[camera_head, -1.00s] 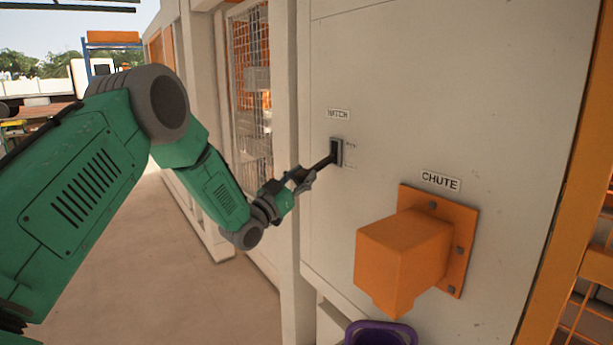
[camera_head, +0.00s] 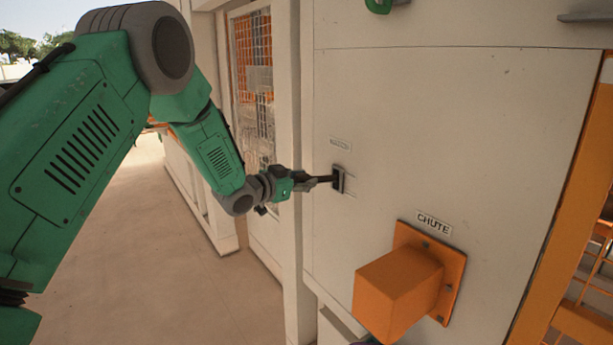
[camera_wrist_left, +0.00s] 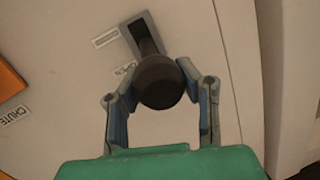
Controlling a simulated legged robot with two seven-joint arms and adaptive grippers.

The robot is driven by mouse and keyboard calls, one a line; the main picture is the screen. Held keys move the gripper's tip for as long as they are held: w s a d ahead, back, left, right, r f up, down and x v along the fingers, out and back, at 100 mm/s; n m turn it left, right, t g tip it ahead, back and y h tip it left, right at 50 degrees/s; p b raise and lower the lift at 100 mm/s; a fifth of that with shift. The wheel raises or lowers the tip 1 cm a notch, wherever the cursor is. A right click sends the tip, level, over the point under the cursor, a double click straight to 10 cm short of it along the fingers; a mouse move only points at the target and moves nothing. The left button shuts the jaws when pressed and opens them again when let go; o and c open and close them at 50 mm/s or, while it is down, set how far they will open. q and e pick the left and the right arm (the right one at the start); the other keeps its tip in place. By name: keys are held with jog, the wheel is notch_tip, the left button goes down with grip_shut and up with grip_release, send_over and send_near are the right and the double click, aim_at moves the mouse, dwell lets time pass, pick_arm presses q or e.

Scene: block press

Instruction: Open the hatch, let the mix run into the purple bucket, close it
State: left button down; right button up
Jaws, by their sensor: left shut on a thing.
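The hatch lever (camera_head: 325,179) is a dark handle sticking out of a slotted plate (camera_head: 339,179) on the pale machine wall. My left gripper (camera_head: 312,182) is shut on this lever. In the left wrist view the lever's round black knob (camera_wrist_left: 160,82) sits between the two fingers, with the slot behind it. The orange chute (camera_head: 398,290) juts from the wall at lower right, under a CHUTE label (camera_head: 433,223). Only a small sliver of what looks like the purple bucket (camera_head: 371,341) shows at the bottom edge; its inside is hidden. My right gripper is out of view.
The pale wall (camera_head: 450,130) is flat and clear around the lever. An orange frame (camera_head: 565,220) stands at the right. A mesh-windowed panel (camera_head: 253,90) and a white post are beyond my left arm. The floor (camera_head: 190,280) at left is open.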

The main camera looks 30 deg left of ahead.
pick_arm(q)
jog(key=shift+w+r+p, duration=0.15)
jog(key=shift+w+r, duration=0.05)
jog(key=shift+r, duration=0.65)
jog(key=shift+w+r+p, duration=0.15)
jog(key=shift+w+r, duration=0.05)
jog(key=shift+r, duration=0.6)
jog(key=c, duration=1.1)
grip_release()
jog(key=shift+o, duration=0.4)
jog(key=shift+s, duration=0.2)
jog(key=shift+f, duration=0.15)
jog(key=shift+s+a, duration=0.1)
jog(key=shift+s, duration=0.05)
jog(key=v, duration=1.1)
jog(key=shift+s, duration=0.3)
